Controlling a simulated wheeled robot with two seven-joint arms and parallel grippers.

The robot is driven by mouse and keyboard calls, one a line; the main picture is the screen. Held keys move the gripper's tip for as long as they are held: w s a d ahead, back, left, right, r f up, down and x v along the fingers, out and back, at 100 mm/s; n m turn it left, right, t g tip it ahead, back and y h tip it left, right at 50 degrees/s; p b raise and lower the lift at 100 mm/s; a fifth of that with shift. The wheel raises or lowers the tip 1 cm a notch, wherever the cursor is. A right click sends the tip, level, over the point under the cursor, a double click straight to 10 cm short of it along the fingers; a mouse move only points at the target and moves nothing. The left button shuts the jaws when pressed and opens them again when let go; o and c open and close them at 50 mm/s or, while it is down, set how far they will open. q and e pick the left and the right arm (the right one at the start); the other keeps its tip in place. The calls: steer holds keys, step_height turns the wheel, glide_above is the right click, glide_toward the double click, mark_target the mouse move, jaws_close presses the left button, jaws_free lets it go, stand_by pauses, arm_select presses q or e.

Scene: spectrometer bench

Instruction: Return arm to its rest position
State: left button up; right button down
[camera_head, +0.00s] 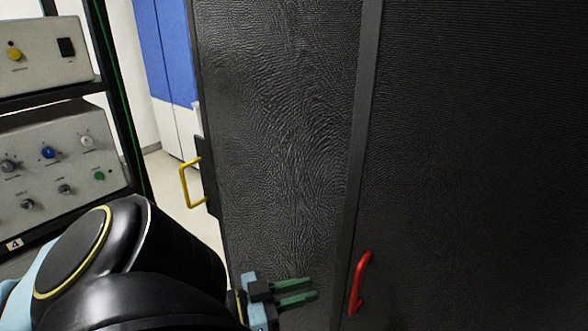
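My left arm (140,265) comes in from the lower left, large and black with a yellow ring at a joint. My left gripper (312,288) is at the bottom middle, with two dark green fingers pointing right. A narrow gap shows between the fingers, and nothing is seen between them. The gripper is in front of a black textured panel (280,120), left of a red handle (360,282) and apart from it in the picture. My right gripper is not in view.
A yellow handle (190,184) sticks out at the panel's left edge. A rack at the left holds grey instrument boxes (60,160) with knobs, close to my arm. Behind, a blue and white cabinet (165,60) and some pale floor show through a gap.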

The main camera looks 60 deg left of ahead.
arm_select(q)
steer(key=shift+s+a, duration=0.1)
steer(key=shift+s, duration=0.55)
steer(key=s+a+f+n+g+y+b, duration=0.1)
steer(key=s+f+n+g+y+b, duration=0.15)
steer(key=f, duration=1.25)
steer(key=s+a+f+n+g+y+b, duration=0.1)
steer(key=f+g+y+b, duration=0.15)
steer(key=f, duration=1.35)
steer(key=s+d+f+m+g+b, duration=0.1)
steer(key=s+d+f+g, duration=0.3)
steer(key=f, duration=0.6)
steer(key=s+d+f+m+g+h+b, duration=0.1)
steer(key=s+d+f+g+b, duration=0.2)
steer(key=f, duration=0.7)
steer(key=s+d+f+m+g+h+b, duration=0.1)
steer(key=s+d+f+m+g+b, duration=0.1)
steer(key=s+d+f+g, duration=0.2)
steer(key=s+d+f, duration=0.3)
steer(key=d+f, duration=0.1)
steer(key=f, duration=0.2)
steer(key=shift+s+g, duration=0.25)
steer(key=shift+g, duration=0.15)
steer(key=shift+d+f, duration=0.1)
